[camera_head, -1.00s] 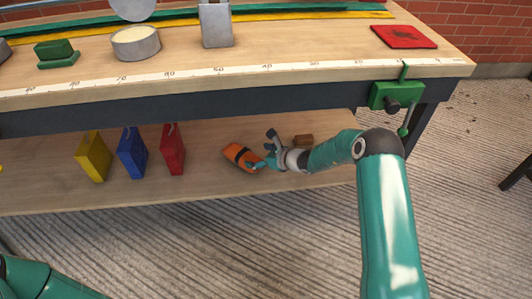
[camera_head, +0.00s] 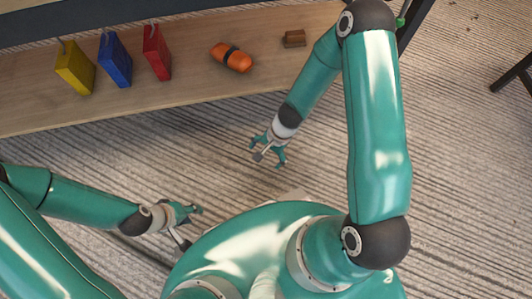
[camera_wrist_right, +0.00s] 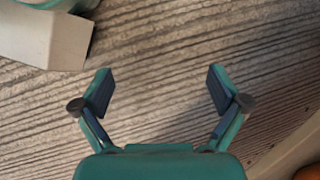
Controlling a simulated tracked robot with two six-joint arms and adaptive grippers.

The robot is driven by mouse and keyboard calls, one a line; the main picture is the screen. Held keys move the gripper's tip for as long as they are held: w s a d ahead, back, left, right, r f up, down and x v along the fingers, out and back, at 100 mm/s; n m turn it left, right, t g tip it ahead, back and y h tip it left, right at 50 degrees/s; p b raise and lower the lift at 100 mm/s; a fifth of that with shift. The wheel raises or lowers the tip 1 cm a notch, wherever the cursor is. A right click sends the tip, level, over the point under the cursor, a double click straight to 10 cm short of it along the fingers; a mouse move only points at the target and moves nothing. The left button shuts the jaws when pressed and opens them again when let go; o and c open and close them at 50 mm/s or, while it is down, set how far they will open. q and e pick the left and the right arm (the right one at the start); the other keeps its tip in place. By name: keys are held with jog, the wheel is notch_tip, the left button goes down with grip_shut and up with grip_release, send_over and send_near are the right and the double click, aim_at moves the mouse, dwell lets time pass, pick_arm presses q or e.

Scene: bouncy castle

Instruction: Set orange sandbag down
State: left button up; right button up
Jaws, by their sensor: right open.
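The orange sandbag (camera_head: 232,57), with a dark band around its middle, lies on the lower wooden shelf (camera_head: 200,80), between the red bag and a small brown block. A bit of orange, likely the sandbag (camera_wrist_right: 309,172), shows at the lower right corner of the right wrist view. My right gripper (camera_head: 265,158) is open and empty over the floor in front of the shelf, apart from the sandbag. Its spread fingers (camera_wrist_right: 159,82) show in the right wrist view with only floor between them. My left gripper (camera_head: 192,226) is low at the left over the floor, its fingers apart and empty.
Yellow (camera_head: 75,68), blue (camera_head: 115,60) and red (camera_head: 157,53) bags stand in a row on the shelf's left part. The small brown block (camera_head: 294,38) lies right of the sandbag. The floor (camera_head: 460,200) is clear at right.

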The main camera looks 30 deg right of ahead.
jog(key=s+a+r+n, duration=0.1)
jog(key=s+a+n, duration=0.2)
jog(key=s+n, duration=0.4)
jog(key=n, duration=0.3)
jog(key=shift+s+a+r, duration=0.35)
jog(key=shift+s+r, duration=0.05)
notch_tip(320, 180, up, 34)
jog(key=p, duration=3.4)
jog(key=shift+r+p, duration=0.25)
jog(key=shift+p, duration=0.05)
jog(key=shift+w, duration=0.1)
